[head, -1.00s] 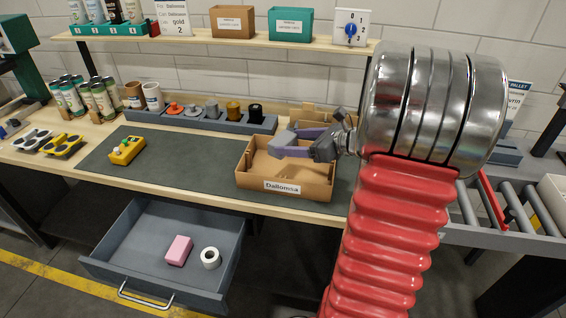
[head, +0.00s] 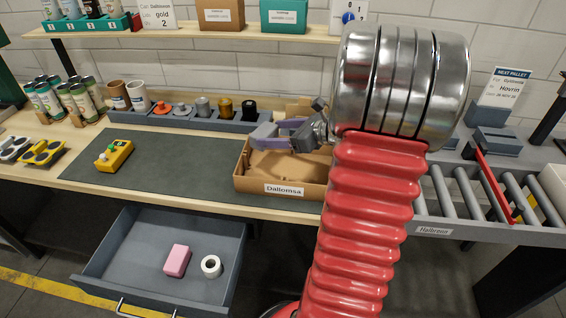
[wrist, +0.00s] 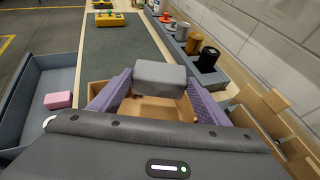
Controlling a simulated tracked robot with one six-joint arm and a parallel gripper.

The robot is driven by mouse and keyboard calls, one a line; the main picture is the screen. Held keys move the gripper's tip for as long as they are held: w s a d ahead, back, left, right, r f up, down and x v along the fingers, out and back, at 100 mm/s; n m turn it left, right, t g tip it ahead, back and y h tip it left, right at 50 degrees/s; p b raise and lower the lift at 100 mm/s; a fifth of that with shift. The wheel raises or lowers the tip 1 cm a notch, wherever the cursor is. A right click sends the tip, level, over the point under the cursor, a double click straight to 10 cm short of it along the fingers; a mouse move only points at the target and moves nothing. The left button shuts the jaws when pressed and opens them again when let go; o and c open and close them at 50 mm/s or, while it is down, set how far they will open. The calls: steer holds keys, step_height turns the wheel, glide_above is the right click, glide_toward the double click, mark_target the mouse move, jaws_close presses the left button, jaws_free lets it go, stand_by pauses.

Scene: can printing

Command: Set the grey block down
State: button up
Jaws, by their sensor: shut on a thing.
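The grey block (head: 265,133) is held in my gripper (head: 281,133), whose purple fingers close on its two sides. In the wrist view the block (wrist: 160,75) sits level between the fingertips (wrist: 158,84). It is held above the open cardboard box (head: 250,183) labelled "Dailomsa", over its back left part. The box's tan inside (wrist: 150,108) shows below the block in the wrist view. My arm covers the right end of the box in the head view.
A grey rack (head: 215,121) with several colored stamps stands behind the box. A dark mat (head: 180,165) with a yellow device (head: 114,154) lies to the left, mostly clear. An open drawer (head: 150,262) holds a pink block (head: 177,260) and a white roll (head: 211,266). A roller conveyor (head: 440,195) is at right.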

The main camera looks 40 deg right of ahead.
step_height(320, 180, down, 5)
steer(key=shift+r, duration=0.1)
stand_by(0.3)
steer(key=shift+f, duration=1.95)
steer(key=o, duration=1)
steer(key=shift+f, duration=0.1)
steer(key=v, duration=1.2)
steer(key=shift+r, duration=0.25)
steer(key=shift+w, duration=0.1)
